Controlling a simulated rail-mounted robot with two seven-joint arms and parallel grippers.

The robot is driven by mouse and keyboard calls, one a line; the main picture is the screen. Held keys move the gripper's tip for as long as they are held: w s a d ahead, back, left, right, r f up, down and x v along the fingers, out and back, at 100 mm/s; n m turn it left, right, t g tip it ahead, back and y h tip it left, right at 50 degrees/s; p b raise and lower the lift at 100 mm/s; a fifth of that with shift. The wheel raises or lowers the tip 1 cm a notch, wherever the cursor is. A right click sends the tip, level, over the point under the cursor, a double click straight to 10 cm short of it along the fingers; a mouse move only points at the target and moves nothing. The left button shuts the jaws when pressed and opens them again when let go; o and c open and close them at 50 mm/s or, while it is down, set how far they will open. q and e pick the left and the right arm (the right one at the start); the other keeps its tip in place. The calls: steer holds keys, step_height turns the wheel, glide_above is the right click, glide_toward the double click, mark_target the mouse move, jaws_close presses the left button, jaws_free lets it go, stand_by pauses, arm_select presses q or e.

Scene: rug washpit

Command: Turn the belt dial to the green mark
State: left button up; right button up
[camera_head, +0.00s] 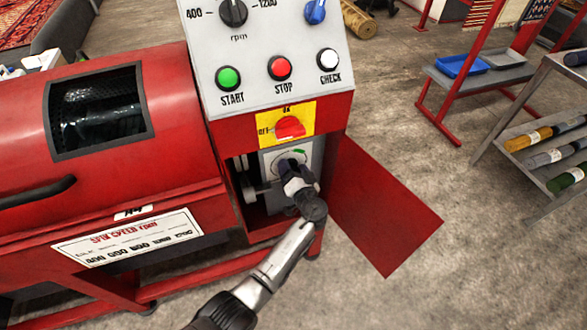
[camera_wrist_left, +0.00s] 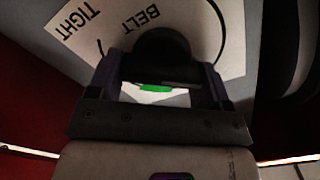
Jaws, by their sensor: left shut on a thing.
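The belt dial (camera_wrist_left: 162,46) is a dark round knob on a pale plate (camera_wrist_left: 205,22) lettered BELT and TIGHT, inside the open compartment under the control panel. In the head view the dial (camera_head: 287,163) is mostly behind my gripper. My left gripper (camera_head: 295,172) reaches into the compartment and is shut on the dial; in the wrist view its fingers (camera_wrist_left: 160,80) sit on either side of the knob. The green mark (camera_wrist_left: 155,88) shows between the fingers, and also at the upper right of the dial (camera_head: 300,153). The dial's pointing direction cannot be told. My right gripper is out of view.
Above the compartment are a red switch (camera_head: 290,128) on a yellow plate and green, red and white buttons. The open red door (camera_head: 385,213) juts out to the right of the gripper. The red machine drum (camera_head: 170,130) is at left. Concrete floor is clear beyond the door.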

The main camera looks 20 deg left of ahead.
arm_select(q)
steer(key=shift+c, duration=0.6)
steer(key=m, duration=0.4)
steer(key=shift+w+d+p, duration=0.1)
steer(key=shift+p, duration=0.2)
steer(key=m+p, duration=0.1)
steer(key=m, duration=0.2)
steer(key=shift+f+m, duration=0.1)
steer(key=shift+m, duration=0.3)
steer(key=m+p, duration=0.2)
steer(key=m, duration=0.4)
steer(key=shift+f, duration=0.2)
steer(key=shift+f+m+p, duration=0.1)
steer(key=shift+m+p, duration=0.5)
steer(key=shift+m, duration=0.7)
steer(key=shift+f+m, duration=0.1)
steer(key=shift+m, duration=0.3)
